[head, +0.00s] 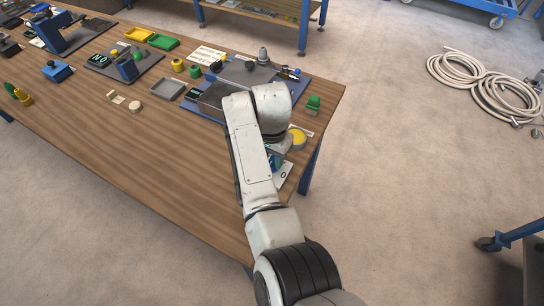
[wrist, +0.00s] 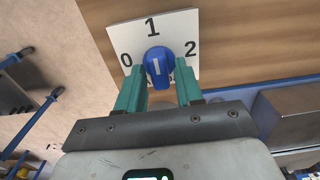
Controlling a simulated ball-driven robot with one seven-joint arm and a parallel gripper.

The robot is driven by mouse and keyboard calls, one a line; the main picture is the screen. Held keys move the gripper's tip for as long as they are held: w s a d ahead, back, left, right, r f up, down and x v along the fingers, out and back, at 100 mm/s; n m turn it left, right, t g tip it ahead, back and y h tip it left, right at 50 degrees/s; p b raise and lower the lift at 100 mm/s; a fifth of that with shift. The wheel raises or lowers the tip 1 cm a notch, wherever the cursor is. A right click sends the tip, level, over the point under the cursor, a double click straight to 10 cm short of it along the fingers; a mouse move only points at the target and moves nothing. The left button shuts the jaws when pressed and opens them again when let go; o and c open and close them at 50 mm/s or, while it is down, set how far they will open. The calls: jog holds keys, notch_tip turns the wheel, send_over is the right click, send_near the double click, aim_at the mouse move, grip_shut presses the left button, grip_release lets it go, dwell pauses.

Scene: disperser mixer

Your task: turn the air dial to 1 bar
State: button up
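The air dial (wrist: 157,68) is a round blue knob with a white mark, on a white plate (wrist: 125,41) printed 0, 1 and 2. In the wrist view the white mark stands nearly upright, towards the 1. My gripper (wrist: 160,80) has its two teal fingers on either side of the dial, with no clear gap between fingers and knob, so it looks shut on it. In the head view part of the white plate (head: 286,173) shows at the table's right edge, beside my arm. The dial and fingertips are mostly hidden there.
The wooden table (head: 150,140) carries a grey tray (head: 167,88), green and yellow bins (head: 163,42), and a mixer station behind my arm. A green block (head: 313,103) and a yellow-topped container (head: 297,137) stand near the right edge. Hoses (head: 480,85) lie on the open floor.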

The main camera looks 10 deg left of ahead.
jog(key=shift+o, duration=0.8)
notch_tip(320, 180, up, 11)
jog(key=b, duration=0.1)
jog(key=shift+f, duration=0.15)
